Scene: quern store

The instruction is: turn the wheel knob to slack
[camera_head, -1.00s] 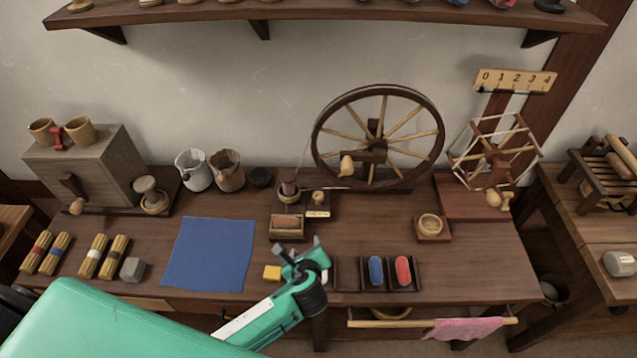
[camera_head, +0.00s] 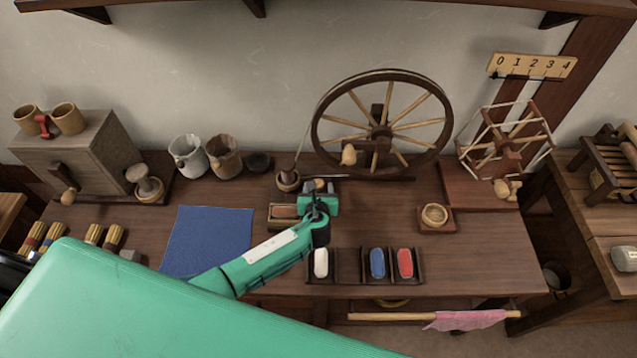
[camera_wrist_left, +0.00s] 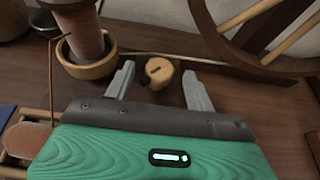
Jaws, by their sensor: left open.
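The spinning wheel (camera_head: 381,132) stands at the back of the bench, with part of its rim in the left wrist view (camera_wrist_left: 262,30). A small light wooden knob (camera_wrist_left: 159,72) with a dark slot on top sits low on the bench in front of it. In the head view the knob (camera_head: 320,184) is mostly hidden by my gripper. My left gripper (camera_head: 318,193) is open above the bench. In the left wrist view its fingertips (camera_wrist_left: 159,68) are on either side of the knob, with gaps visible; I cannot tell whether they touch it. My right gripper is not in view.
A spindle in a wooden cup (camera_wrist_left: 88,62) stands close left of the fingers. A tray (camera_head: 348,278) with white, blue and red pieces lies in front. A blue cloth (camera_head: 207,240) lies left.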

